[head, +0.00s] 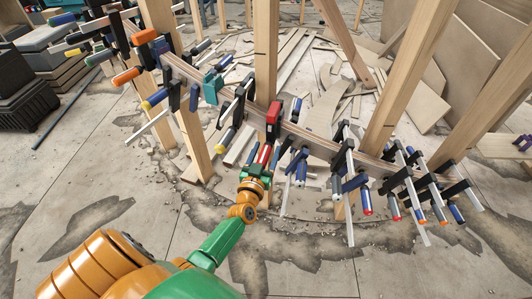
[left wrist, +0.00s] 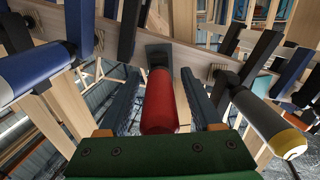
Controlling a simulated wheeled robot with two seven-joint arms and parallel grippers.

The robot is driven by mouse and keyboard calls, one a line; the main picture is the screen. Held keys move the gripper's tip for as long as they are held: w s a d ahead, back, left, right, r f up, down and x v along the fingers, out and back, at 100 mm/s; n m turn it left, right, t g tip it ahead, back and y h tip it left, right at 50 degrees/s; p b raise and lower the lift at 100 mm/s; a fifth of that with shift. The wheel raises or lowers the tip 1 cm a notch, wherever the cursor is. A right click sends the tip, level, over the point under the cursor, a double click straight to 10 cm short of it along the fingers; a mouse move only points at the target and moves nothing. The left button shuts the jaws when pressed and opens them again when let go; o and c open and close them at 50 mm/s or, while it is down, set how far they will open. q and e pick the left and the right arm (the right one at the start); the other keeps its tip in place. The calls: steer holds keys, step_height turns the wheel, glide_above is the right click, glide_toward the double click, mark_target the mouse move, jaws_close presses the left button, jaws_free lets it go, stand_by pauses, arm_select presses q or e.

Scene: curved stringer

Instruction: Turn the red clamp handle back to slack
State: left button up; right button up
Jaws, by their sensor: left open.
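The red clamp handle (left wrist: 160,105) stands in the middle of the left wrist view, below a dark clamp jaw on the wooden stringer. In the head view the red handle (head: 264,154) shows just beyond my left gripper (head: 260,160). My left gripper (left wrist: 160,85) is open, with one dark finger on each side of the handle and a visible gap on both sides. A red clamp part (head: 273,117) sits above, at the stringer. My right gripper is in neither view.
The curved stringer (head: 318,143) carries several other clamps close by. A blue handle (left wrist: 30,72) is left of my gripper and a grey, yellow-banded handle (left wrist: 262,118) right. Upright timber posts (head: 265,50) stand around. The floor in front is mostly clear.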

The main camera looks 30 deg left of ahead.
arm_select(q)
jaws_close()
